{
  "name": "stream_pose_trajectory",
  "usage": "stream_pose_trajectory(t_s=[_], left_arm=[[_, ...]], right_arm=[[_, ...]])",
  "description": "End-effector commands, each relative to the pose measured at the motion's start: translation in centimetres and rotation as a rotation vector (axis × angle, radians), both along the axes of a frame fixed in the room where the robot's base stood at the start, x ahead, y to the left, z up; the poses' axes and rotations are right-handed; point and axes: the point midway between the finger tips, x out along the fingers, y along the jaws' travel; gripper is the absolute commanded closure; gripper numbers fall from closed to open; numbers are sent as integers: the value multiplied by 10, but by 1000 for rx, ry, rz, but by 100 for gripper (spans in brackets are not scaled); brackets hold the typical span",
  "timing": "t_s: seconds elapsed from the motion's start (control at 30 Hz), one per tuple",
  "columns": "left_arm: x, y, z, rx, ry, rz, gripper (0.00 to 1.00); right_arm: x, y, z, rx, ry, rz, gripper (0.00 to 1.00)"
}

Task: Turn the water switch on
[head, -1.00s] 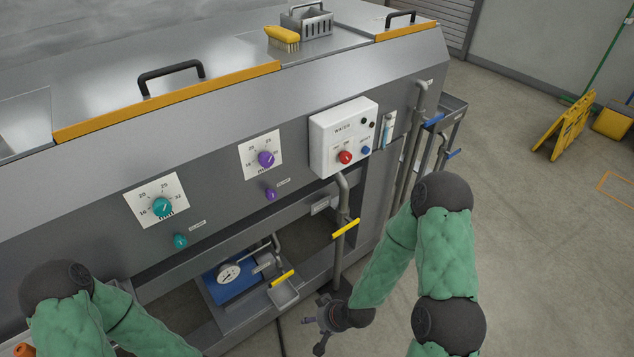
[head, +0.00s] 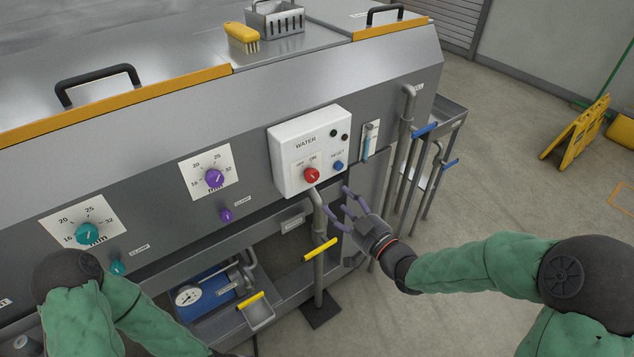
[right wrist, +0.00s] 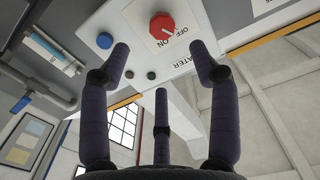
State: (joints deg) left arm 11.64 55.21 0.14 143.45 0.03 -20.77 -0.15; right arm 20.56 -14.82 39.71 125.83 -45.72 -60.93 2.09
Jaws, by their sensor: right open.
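The white WATER box (head: 283,163) is on the front of the grey machine. Its red switch knob (head: 311,175) sits below OFF and ON labels, with a blue RESET button (head: 338,166) to its right. I cannot tell surely which label the knob points to. My right gripper (head: 345,218) is open and empty, just below and right of the box, apart from the knob. In the right wrist view the red knob (right wrist: 162,27) shows upside down beyond the spread fingers (right wrist: 160,62), between the two upper fingertips. Only my left arm shows at lower left; its gripper is out of view.
A pipe with a yellow handle (head: 320,249) runs down below the box. Pipes with blue handles (head: 425,131) stand to the right. A purple dial (head: 214,178) and a teal dial (head: 88,233) are to the left.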

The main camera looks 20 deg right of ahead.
Motion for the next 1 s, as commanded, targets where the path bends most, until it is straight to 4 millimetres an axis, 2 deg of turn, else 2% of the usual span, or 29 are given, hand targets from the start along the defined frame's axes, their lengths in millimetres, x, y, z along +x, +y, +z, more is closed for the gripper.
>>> stream_pose_trajectory(t_s=[0.17,0.5,0.7,1.0], left_arm=[[0,0,-3,0,0,0,45],[0,0,-12,0,0,-1,45],[0,0,-16,0,0,-1,45],[0,0,-17,0,0,-1,45]], right_arm=[[11,5,3,-4,-14,6,38],[65,25,2,-4,-13,5,38],[90,33,3,-3,-13,4,38],[101,37,3,-4,-11,2,38]])
